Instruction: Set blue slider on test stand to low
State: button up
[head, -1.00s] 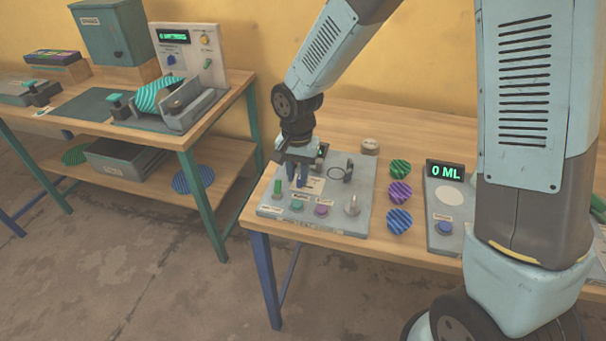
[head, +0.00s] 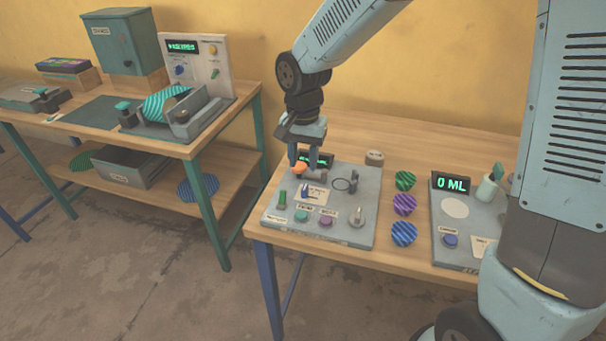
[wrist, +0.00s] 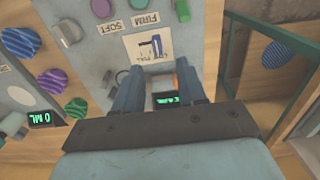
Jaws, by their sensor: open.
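The grey control panel (head: 275,228) lies on the near table; its name is not readable. A small blue slider (head: 305,191) sits on it by a white label card (head: 318,196). In the wrist view the slider (wrist: 156,46) stands at one side of its card (wrist: 136,47); the scale words are too small to read. My gripper (head: 307,168) is open, fingers pointing down, above the back of the panel near an orange knob (head: 299,170) and a lit display (head: 318,159). The slider is in front of my fingers, which appear apart from it. In the wrist view my gripper (wrist: 158,92) holds nothing.
The panel also carries a green lever (head: 283,198), a teal button (head: 302,216), a purple button (head: 326,221) and a grey knob (head: 357,214). Another panel (head: 455,250) reads 0 ML. A second table (head: 225,110) stands left.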

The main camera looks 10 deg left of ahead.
jog(key=shift+r, duration=2.75)
